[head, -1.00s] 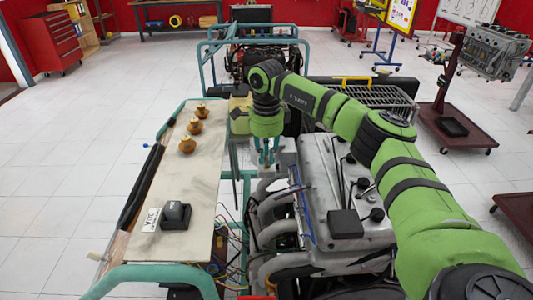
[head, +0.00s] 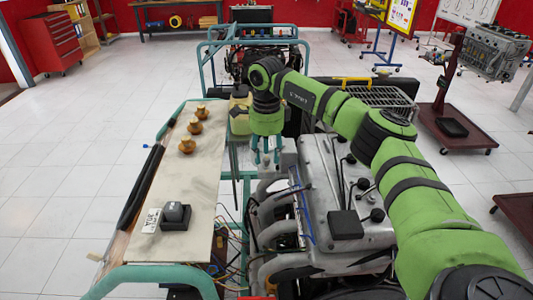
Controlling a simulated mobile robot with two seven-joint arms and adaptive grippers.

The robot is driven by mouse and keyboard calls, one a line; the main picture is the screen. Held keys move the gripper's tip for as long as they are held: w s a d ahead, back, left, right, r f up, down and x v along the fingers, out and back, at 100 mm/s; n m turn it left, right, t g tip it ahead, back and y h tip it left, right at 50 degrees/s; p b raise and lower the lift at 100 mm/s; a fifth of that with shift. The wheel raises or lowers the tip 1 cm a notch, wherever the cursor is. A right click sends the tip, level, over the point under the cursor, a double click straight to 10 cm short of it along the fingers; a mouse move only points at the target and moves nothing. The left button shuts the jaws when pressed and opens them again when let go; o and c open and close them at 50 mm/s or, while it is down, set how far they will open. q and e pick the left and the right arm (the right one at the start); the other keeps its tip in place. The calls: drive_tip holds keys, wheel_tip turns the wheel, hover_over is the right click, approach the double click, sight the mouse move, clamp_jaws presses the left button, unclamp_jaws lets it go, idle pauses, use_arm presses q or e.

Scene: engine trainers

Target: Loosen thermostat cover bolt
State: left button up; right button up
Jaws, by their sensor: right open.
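My right gripper (head: 267,158) is at the end of the green right arm and points down with its teal fingers apart. It is near the far left corner of the grey engine (head: 325,175), beside the curved grey intake pipes (head: 268,212). I see nothing between the fingers. The thermostat cover and its bolt cannot be made out; the gripper and arm cover part of that area. My left gripper is not in view.
A pale board (head: 190,190) on the teal frame (head: 150,273) carries several brass-coloured pieces (head: 187,145) and a dark grey block (head: 175,215). A yellowish tank (head: 240,115) stands behind the gripper. An engine on a red stand (head: 485,50) is at far right. Open floor lies left.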

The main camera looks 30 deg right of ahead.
sight(267, 158)
wheel_tip(267, 158, up, 11)
drive_tip(key=shift+r, duration=0.15)
